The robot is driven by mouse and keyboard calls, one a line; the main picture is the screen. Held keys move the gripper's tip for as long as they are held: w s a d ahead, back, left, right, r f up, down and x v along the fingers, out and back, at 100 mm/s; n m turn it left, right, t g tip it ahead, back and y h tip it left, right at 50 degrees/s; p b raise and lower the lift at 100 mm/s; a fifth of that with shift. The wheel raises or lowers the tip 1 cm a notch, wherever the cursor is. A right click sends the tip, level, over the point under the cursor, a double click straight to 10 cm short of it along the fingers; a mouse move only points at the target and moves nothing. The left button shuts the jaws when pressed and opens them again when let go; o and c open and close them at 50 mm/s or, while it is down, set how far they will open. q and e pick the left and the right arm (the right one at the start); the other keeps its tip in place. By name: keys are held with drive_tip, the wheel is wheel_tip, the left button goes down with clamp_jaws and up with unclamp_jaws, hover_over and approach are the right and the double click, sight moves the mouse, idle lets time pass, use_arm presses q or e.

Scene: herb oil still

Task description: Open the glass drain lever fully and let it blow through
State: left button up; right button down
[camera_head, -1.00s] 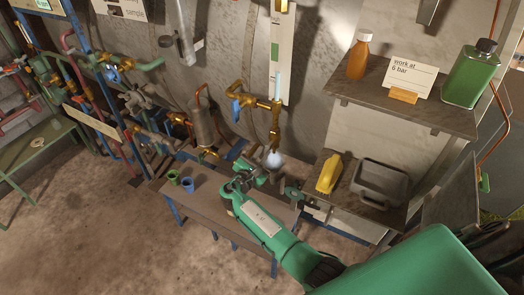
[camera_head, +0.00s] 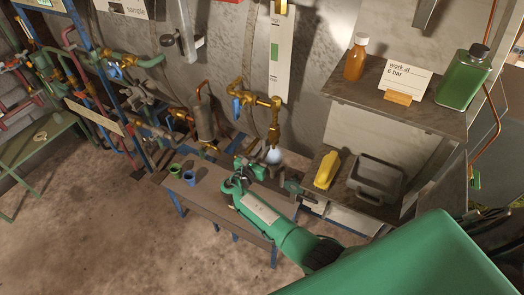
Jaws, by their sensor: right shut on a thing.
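My right arm, green, comes in from the lower right, and its gripper (camera_head: 247,167) is shut on a small part just below the brass pipework, most likely the drain lever, which is mostly hidden by the fingers. The brass fitting (camera_head: 268,101) at the foot of the gauge glass has a downward brass outlet (camera_head: 274,132). A pale white-blue puff (camera_head: 274,156) shows under that outlet, right of my gripper. Above the fitting, no blue column shows in front of the white gauge board (camera_head: 282,60). A blue-handled valve (camera_head: 236,106) sits to the left. My left gripper is not in view.
A low bench (camera_head: 215,200) under my right arm carries a green cup (camera_head: 174,171) and a blue cup (camera_head: 189,178). Shelves at right hold an amber bottle (camera_head: 355,57), a green can (camera_head: 463,75), a yellow object (camera_head: 326,170) and a grey tub (camera_head: 376,178).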

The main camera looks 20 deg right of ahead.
drive_tip(key=c, duration=1.5)
unclamp_jaws()
drive_tip(key=shift+o, duration=0.2)
drive_tip(key=b+v, duration=0.4)
drive_tip(key=v, duration=0.9)
drive_tip(key=shift+s+a, duration=0.25)
drive_tip(key=shift+a, duration=0.05)
